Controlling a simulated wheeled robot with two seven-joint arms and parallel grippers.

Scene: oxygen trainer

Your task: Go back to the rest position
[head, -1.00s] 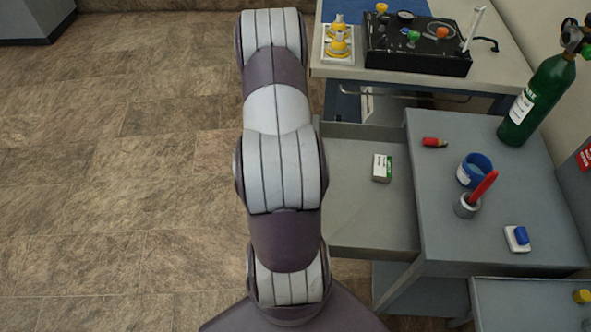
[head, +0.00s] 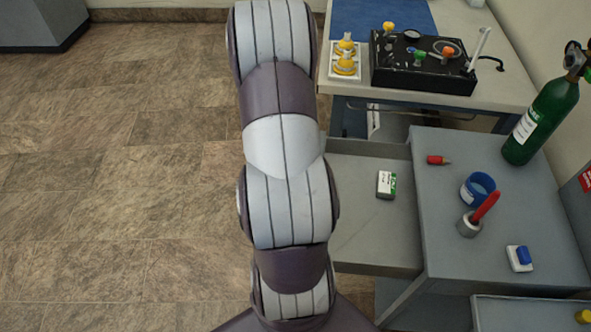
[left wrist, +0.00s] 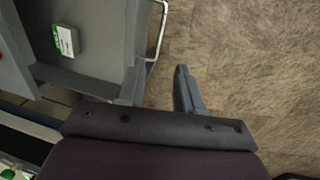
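One of my arms rises through the middle of the head view, and its gripper is outside the frame. In the left wrist view my left gripper (left wrist: 160,92) shows two grey fingers spread apart with bare floor between them. It holds nothing and hangs beside the open drawer (left wrist: 88,82). My right gripper is not in view.
The open drawer (head: 370,235) holds a small white and green box (head: 386,184). The grey cabinet top (head: 440,220) carries a blue tape roll (head: 478,188), a red-handled tool (head: 486,207) and a green cylinder (head: 541,122). The floor (head: 120,190) at left is clear.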

